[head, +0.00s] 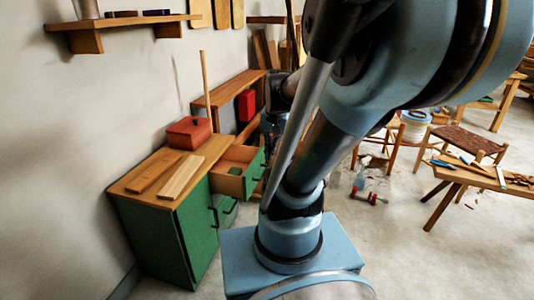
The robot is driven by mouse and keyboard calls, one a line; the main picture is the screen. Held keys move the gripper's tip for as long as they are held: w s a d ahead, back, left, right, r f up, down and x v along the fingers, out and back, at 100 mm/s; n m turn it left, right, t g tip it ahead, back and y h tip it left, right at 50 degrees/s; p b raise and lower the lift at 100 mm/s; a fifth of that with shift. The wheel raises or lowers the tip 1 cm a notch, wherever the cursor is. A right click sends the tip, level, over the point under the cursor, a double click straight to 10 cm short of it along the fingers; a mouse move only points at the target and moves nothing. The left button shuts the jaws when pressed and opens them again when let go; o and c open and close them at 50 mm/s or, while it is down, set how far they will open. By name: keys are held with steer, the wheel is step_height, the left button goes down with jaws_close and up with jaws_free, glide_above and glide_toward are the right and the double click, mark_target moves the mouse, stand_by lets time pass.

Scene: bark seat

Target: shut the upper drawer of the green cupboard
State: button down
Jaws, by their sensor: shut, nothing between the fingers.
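The green cupboard (165,235) stands against the left wall with a wooden top. Its upper drawer (254,174) is pulled well out, showing a pale wooden inside with a small green thing in it. Below it is a lower green front (226,210) with a dark handle; it seems to stand out slightly. My gripper (269,128) is small and dark beyond the open drawer, near its far front corner. It looks shut and empty, partly hidden by my arm. I cannot tell whether it touches the drawer.
A red box (189,132) and two wooden boards (181,177) lie on the cupboard top. A wooden shelf with a red container (245,105) is behind. A stool (466,140) and a workbench (480,178) stand right.

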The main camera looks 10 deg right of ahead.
steer(key=w+d+m+y, duration=0.1)
steer(key=w+d+m, duration=0.1)
steer(key=w+m, duration=0.5)
steer(key=w+d+m+y, duration=0.1)
steer(key=w+d+m, duration=0.2)
steer(key=w, duration=0.7)
steer(key=w+d+f+m+y, duration=0.1)
steer(key=w+d+f+m, duration=0.4)
steer(key=w+f, duration=0.15)
steer(key=w+d+f+m, duration=0.4)
steer(key=w+f, duration=0.1)
steer(key=w, duration=0.3)
steer(key=w+a+f, duration=0.3)
steer(key=a+f, duration=0.3)
steer(key=f, duration=0.2)
steer(key=shift+w+a+f, duration=0.15)
steer(key=shift+a+f, duration=0.15)
steer(key=shift+f, duration=0.05)
steer(key=shift+d, duration=0.1)
